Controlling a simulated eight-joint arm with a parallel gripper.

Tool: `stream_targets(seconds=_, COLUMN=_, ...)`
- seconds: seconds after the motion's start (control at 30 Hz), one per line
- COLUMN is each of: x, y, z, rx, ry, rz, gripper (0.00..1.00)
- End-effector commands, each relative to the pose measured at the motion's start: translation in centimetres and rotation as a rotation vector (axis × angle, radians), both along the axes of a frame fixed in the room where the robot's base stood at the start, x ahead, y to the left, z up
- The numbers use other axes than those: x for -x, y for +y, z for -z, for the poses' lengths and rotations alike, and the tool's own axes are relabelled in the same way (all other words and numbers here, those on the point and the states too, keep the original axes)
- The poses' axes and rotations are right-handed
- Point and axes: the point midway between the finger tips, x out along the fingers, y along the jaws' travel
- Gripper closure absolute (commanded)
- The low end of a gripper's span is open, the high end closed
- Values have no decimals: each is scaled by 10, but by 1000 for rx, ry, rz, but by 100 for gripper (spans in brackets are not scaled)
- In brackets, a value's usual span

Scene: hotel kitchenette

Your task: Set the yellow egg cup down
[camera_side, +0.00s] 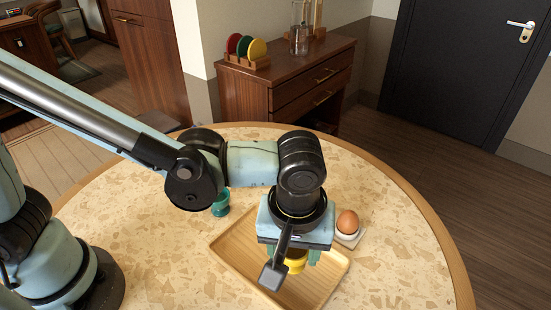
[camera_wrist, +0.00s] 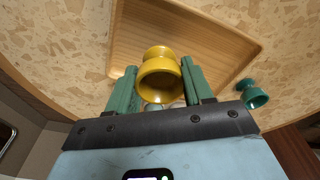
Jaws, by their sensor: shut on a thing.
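The yellow egg cup (camera_side: 296,265) is held between the green fingers of my gripper (camera_side: 294,256), over the wooden tray (camera_side: 236,252). In the wrist view the cup (camera_wrist: 160,80) sits between the two fingers of my gripper (camera_wrist: 160,74), with its open rim towards the camera. The light wooden tray (camera_wrist: 215,45) lies behind it there. My wrist hides part of the cup and tray in the side view. I cannot tell whether the cup's foot touches the tray.
A green egg cup (camera_side: 220,204) stands on the round speckled table (camera_side: 150,225) behind the tray. It also shows in the wrist view (camera_wrist: 253,94). A brown egg (camera_side: 347,221) sits in a white holder (camera_side: 347,236) right of the tray. The table's front right is clear.

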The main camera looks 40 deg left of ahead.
Motion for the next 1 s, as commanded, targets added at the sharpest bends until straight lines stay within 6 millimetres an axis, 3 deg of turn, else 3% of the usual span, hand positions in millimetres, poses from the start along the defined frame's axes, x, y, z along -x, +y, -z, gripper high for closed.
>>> stream_targets(seconds=0.17, x=-15, y=4, z=9, rx=1, ry=-1, rz=-1, gripper=80)
stream_targets(seconds=0.53, x=-16, y=4, z=47, rx=1, ry=0, rz=1, gripper=80)
stream_targets(seconds=0.97, x=-15, y=5, z=52, rx=1, ry=0, rz=1, gripper=80)
stream_targets(seconds=1.0, x=-15, y=5, z=53, rx=1, ry=0, rz=1, gripper=48)
